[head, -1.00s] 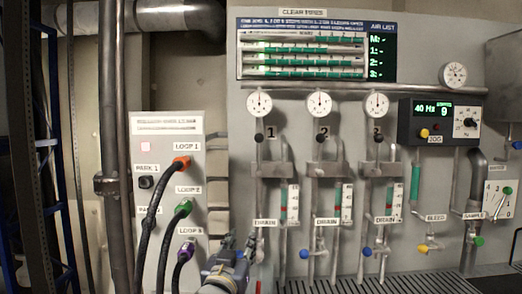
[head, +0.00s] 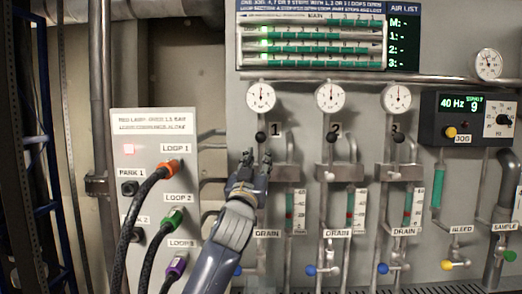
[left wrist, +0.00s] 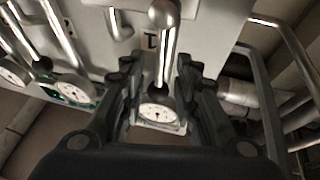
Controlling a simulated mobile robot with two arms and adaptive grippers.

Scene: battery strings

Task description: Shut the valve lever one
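Valve lever one (head: 260,137) has a black ball knob and stands upright below the first round gauge (head: 261,97), beside the number 1. My left gripper (head: 257,157) is just below that knob, fingers pointing up at it. In the left wrist view the gripper (left wrist: 155,68) is open. Its fingers lie to either side of the lever's metal rod (left wrist: 163,60), and the dark knob shows between them. I cannot tell whether they touch it. My right gripper is not in view.
Levers two (head: 331,137) and three (head: 394,138) stand to the right with their own gauges. A loop panel (head: 153,125) with orange, green and purple cable plugs is at left. Blue drain handles (head: 311,269) sit low. Pipes run close around lever one.

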